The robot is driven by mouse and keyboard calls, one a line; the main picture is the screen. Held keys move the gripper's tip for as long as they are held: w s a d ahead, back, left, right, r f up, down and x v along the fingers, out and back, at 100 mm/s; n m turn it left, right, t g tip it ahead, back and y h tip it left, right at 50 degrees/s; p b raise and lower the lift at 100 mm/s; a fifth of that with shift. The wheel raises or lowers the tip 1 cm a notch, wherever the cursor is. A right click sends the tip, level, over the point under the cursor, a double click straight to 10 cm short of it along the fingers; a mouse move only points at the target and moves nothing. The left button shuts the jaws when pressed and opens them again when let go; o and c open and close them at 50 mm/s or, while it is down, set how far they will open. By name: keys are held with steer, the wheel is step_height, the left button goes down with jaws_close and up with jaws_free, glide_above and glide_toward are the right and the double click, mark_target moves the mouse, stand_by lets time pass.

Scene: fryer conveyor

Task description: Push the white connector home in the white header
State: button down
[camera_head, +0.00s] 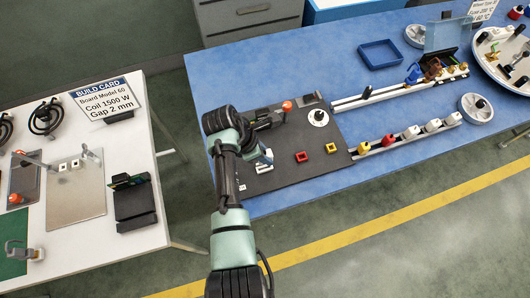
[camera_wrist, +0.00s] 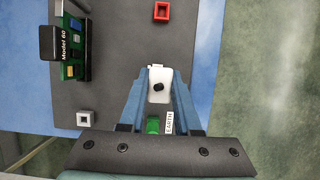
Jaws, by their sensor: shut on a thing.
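My gripper (camera_wrist: 160,100) has its two blue fingers shut on a white connector (camera_wrist: 158,85) with a dark round spot on its top. A green piece (camera_wrist: 153,125) and a tag reading EARTH (camera_wrist: 169,123) show just behind the connector, between the fingers.
A green board marked Model 60 (camera_wrist: 72,48) stands in a black holder at the upper left of the wrist view. A red header (camera_wrist: 161,12) and a yellow header (camera_head: 331,148) sit on the mat (camera_head: 285,178). A rail (camera_head: 410,131) with several coloured connectors is to the right.

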steer(key=b, duration=0.4)
glide_above(265, 170)
steer(key=shift+w+f, duration=0.2)
steer(key=shift+f, duration=1.85)
steer(key=shift+r, duration=0.1)
steer(key=shift+f, duration=0.25)
steer(key=shift+p, duration=0.5)
steer(key=shift+f+b, duration=0.6)
steer(key=shift+f, duration=0.3)
steer(key=c, duration=0.5)
jaws_free()
steer(key=shift+s, duration=0.15)
steer(key=shift+c, duration=0.2)
